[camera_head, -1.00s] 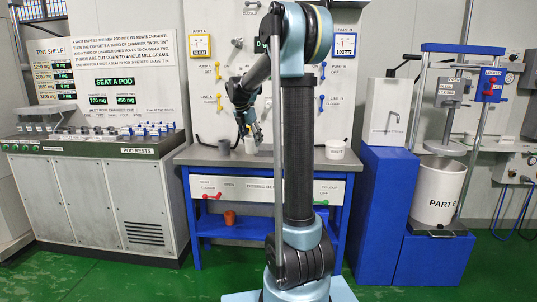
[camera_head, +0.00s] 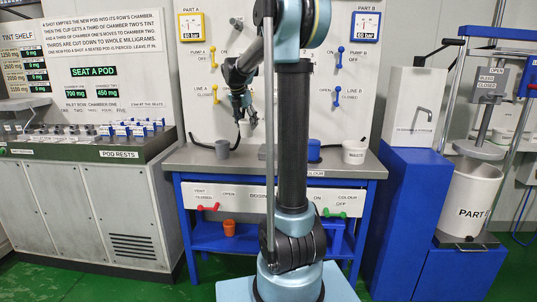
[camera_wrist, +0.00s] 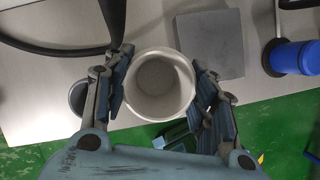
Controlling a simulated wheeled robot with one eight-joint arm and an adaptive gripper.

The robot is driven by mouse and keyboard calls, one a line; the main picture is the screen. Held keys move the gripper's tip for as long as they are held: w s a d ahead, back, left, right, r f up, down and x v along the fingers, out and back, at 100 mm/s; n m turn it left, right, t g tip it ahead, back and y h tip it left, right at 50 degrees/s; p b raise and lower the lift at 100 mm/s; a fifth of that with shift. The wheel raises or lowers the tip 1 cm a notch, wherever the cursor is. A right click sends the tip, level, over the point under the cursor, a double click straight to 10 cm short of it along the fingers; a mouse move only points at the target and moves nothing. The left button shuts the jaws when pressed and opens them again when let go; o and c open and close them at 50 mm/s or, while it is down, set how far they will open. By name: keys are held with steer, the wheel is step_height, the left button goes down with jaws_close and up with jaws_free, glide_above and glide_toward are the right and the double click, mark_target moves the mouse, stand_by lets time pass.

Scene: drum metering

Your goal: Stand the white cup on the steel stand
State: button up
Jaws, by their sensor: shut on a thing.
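The white cup (camera_wrist: 158,86) is between the two fingers of my gripper (camera_wrist: 160,92) in the wrist view, and both fingers close on its sides. I look down into its open top, and the inside appears empty. In the head view my gripper (camera_head: 246,116) points down above the bench, in front of the white panel; I cannot make out the cup there. A flat grey square block, apparently the steel stand (camera_wrist: 210,45), lies just right of and beyond the cup in the wrist view. The cup is beside it, not over its middle.
A grey cup (camera_head: 222,149) stands on the bench (camera_head: 190,160); it shows left of my gripper in the wrist view (camera_wrist: 77,97). A blue container (camera_head: 314,151) and a white waste pot (camera_head: 354,152) stand to the right. A black cable (camera_wrist: 60,48) curves behind the grey cup.

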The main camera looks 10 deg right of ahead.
mark_target(247, 131)
steer(key=f, duration=0.4)
steer(key=shift+w+f, duration=0.2)
steer(key=shift+f, duration=0.2)
steer(key=shift+s+f, duration=0.1)
steer(key=shift+f, duration=2.45)
steer(key=o, duration=1)
steer(key=shift+o, duration=0.2)
